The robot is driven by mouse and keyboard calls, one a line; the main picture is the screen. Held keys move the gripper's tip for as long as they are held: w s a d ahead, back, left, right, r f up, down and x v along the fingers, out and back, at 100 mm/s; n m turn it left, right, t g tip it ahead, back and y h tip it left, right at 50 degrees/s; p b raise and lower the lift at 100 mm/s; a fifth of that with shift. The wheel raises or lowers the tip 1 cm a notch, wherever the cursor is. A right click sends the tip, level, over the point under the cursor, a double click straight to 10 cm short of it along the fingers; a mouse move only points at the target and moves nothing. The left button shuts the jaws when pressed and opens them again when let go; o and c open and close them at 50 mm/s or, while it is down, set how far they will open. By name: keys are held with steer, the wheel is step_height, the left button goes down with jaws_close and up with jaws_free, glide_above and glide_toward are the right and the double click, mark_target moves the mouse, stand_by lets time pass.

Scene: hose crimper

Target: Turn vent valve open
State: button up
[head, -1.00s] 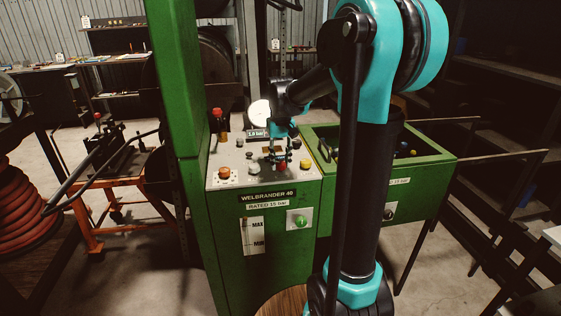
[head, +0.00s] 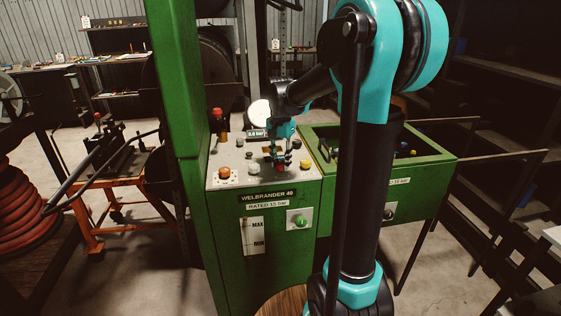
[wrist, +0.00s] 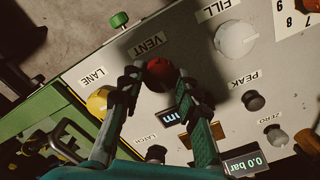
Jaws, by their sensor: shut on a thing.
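The vent valve is a round red knob (wrist: 160,74) beside the VENT label on the pale panel (wrist: 285,60). My gripper (wrist: 160,82) has one finger on each side of the knob and is shut on it. In the head view my gripper (head: 281,164) points down at the front right of the panel top and mostly hides the red knob. A small display (wrist: 245,163) reads 0.0 bar in the wrist view. The exact angle of the knob is hard to tell.
Close by are a yellow LANE knob (wrist: 101,101), a large white FILL knob (wrist: 236,39), and dark PEAK (wrist: 253,100) and ZERO (wrist: 277,136) knobs. A green open bin (head: 435,165) adjoins the panel on the right. A green post (head: 174,80) rises at the left.

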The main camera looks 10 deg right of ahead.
mark_target(281, 163)
steer(key=shift+m, duration=0.5)
steer(key=o, duration=1.2)
steer(key=shift+c, duration=0.2)
steer(key=shift+r, duration=0.15)
step_height(281, 163, up, 12)
steer(key=shift+s, duration=0.1)
